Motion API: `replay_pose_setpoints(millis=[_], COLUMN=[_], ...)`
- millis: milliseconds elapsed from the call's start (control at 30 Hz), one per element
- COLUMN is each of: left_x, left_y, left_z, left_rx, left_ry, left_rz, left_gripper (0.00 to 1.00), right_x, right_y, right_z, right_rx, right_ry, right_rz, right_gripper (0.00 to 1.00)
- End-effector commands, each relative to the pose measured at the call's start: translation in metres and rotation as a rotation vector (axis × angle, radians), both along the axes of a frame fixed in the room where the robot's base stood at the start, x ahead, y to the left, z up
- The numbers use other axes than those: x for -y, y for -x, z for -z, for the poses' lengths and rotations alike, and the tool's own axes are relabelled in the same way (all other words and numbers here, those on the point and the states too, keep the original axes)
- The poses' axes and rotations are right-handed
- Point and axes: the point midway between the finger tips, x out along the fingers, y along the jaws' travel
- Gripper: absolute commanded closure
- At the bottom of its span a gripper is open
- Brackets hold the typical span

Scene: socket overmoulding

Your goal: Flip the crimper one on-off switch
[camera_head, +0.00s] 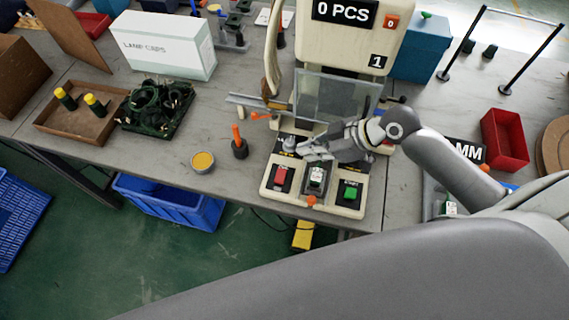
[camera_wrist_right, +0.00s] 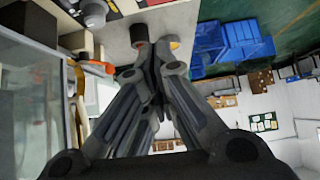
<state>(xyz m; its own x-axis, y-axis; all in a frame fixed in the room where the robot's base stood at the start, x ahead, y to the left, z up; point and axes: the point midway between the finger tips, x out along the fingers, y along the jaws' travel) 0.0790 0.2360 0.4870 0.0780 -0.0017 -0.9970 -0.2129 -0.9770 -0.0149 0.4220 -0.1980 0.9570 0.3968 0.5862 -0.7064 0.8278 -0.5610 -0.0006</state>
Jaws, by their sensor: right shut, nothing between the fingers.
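The crimper marked 1 (camera_head: 345,50) stands at the back middle of the table, with a display reading 0 PCS. Its cream control box (camera_head: 330,205) carries a red switch (camera_head: 281,178) on the left, a middle switch with a white and green face (camera_head: 316,178), and a green switch (camera_head: 350,192) on the right. Which is the on-off switch I cannot tell. My right gripper (camera_head: 304,152) is shut and empty, above the back of the box. Its fingers meet in the right wrist view (camera_wrist_right: 157,52); contact is unclear. My left gripper is not in view.
A clear guard (camera_head: 335,97) stands behind my right gripper. An orange-handled tool (camera_head: 238,143) and a yellow-topped tin (camera_head: 203,161) are on the left. A red bin (camera_head: 504,139) lies right. Blue crates (camera_head: 170,202) sit below the table's front edge.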

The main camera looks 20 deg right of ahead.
Motion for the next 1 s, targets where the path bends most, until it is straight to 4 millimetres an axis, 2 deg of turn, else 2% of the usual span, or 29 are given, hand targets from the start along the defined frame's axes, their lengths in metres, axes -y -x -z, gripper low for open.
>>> replay_pose_setpoints(millis=[233, 567, 800, 1000], left_x=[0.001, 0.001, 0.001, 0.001], left_y=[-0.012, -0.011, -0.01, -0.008], left_z=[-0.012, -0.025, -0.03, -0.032], left_rx=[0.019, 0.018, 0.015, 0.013], left_ry=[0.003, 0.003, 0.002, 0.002], left_rz=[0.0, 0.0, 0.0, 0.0], left_gripper=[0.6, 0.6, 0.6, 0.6], right_x=[-0.024, -0.057, -0.054, -0.054], right_y=[-0.015, -0.037, -0.036, -0.036], right_z=[0.024, 0.064, 0.094, 0.103], right_rx=[-0.001, -0.002, -0.002, -0.001], right_ry=[-0.004, -0.002, 0.001, 0.001], right_rz=[0.0, -0.001, 0.001, -0.001], right_gripper=[1.0, 1.0, 1.0, 1.0])
